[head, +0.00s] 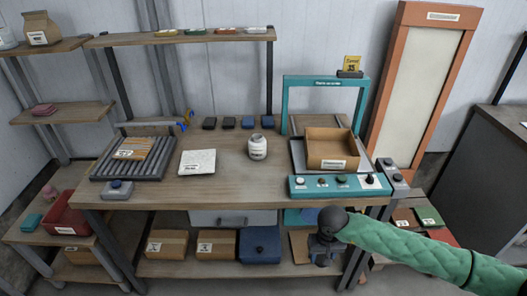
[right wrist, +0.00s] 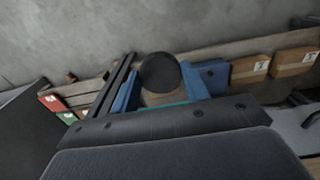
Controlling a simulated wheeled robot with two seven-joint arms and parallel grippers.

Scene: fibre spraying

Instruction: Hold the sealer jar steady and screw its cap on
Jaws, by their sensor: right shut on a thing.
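The white sealer jar (head: 257,148) with a printed label stands upright on the wooden bench, near its middle. Its top looks greyish, too small to make out clearly. My right gripper (head: 322,258) is low in front of the bench's right part, below the bench top and well apart from the jar. In the right wrist view its blue fingers (right wrist: 165,88) are shut on a dark round cap (right wrist: 160,72). The jar does not show in the right wrist view. My left gripper is in neither view.
A teal frame station with a cardboard box (head: 332,149) and a button panel (head: 340,186) fills the bench's right. A roller tray (head: 133,158) and a white sheet (head: 197,162) lie left of the jar. Boxes (head: 167,243) and a blue bin (head: 259,246) occupy the lower shelf.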

